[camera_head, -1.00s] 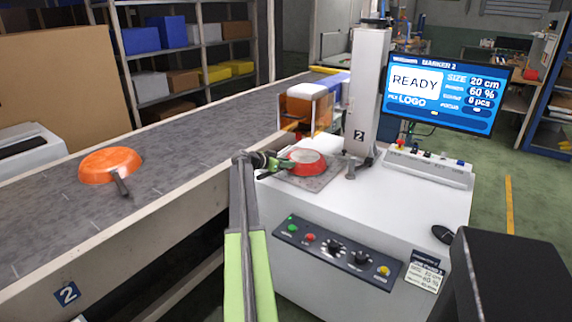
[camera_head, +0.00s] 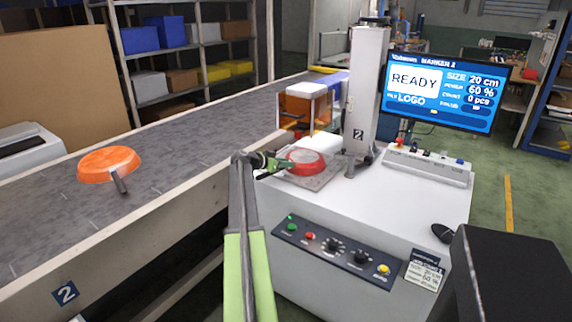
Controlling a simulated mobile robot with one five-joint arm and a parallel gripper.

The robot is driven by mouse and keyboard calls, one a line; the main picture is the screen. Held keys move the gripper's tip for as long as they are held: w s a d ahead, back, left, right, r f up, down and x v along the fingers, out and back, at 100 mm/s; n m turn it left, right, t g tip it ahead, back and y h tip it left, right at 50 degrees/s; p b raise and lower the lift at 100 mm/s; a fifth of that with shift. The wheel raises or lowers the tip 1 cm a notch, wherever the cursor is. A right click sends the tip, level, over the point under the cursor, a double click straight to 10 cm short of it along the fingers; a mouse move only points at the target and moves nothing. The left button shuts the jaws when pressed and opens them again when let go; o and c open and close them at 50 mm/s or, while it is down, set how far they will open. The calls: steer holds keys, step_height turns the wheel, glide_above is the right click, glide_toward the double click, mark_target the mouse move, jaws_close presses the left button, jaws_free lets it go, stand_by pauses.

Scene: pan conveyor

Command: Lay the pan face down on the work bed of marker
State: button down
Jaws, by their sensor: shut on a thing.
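A red pan (camera_head: 306,167) is at the work bed (camera_head: 322,180) of marker 2. The handle is mostly hidden by the jaws. The marker's column (camera_head: 365,95) stands just behind the bed. The screen (camera_head: 440,90) reads READY, 0 pcs.
A button panel (camera_head: 335,250) is on the marker's front. A mouse (camera_head: 443,233) lies at the table's right.

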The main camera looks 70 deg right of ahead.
steer(key=c, duration=1.1)
jaws_free()
steer(key=p+v, duration=0.6)
steer(key=v, duration=1)
steer(key=shift+r, duration=0.25)
steer(key=shift+w+a+r+p, duration=0.1)
steer(key=shift+w+a+p, duration=0.2)
steer(key=shift+a, duration=0.25)
